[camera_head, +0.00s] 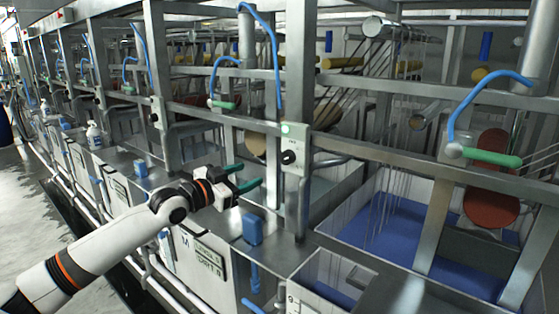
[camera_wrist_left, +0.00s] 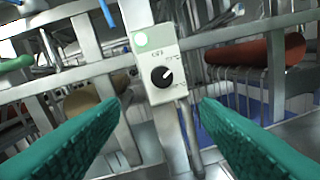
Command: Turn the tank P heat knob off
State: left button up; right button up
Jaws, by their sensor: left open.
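A small grey control box (camera_head: 295,148) with a green light on top is fixed to a steel post. Its black round knob (camera_head: 289,157) faces my left gripper (camera_head: 246,177). The knob also shows in the left wrist view (camera_wrist_left: 162,76), with its white pointer line slanted up to the right; the label print is too small to read. My left gripper is open and empty, its two green fingers pointing at the box from a short distance. In the wrist view the knob lies between the fingers, slightly above the tips, untouched. My right gripper is not in view.
A blue block (camera_head: 252,229) stands on the steel ledge below the box. A tank with blue liquid (camera_head: 400,228) lies to the right. Steel posts and rails surround the box. A similar box (camera_head: 158,112) and a white bottle (camera_head: 93,135) are farther left.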

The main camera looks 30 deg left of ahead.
aim_at(283, 159)
pick_arm(q)
jog(key=w+p, duration=0.1)
jog(key=w, duration=0.2)
jog(key=w+d+p, duration=0.1)
jog(key=w+p, duration=0.1)
jog(key=w, duration=0.2)
jog(key=w+d+p, duration=0.1)
jog(key=w, duration=0.2)
jog(key=shift+w+d+r, duration=0.15)
jog(key=shift+w+r, duration=0.2)
jog(key=shift+r, duration=0.05)
jog(key=shift+w+d+f+p, duration=0.1)
jog(key=shift+w+p, duration=0.25)
jog(key=shift+w, duration=0.2)
jog(key=c, duration=1)
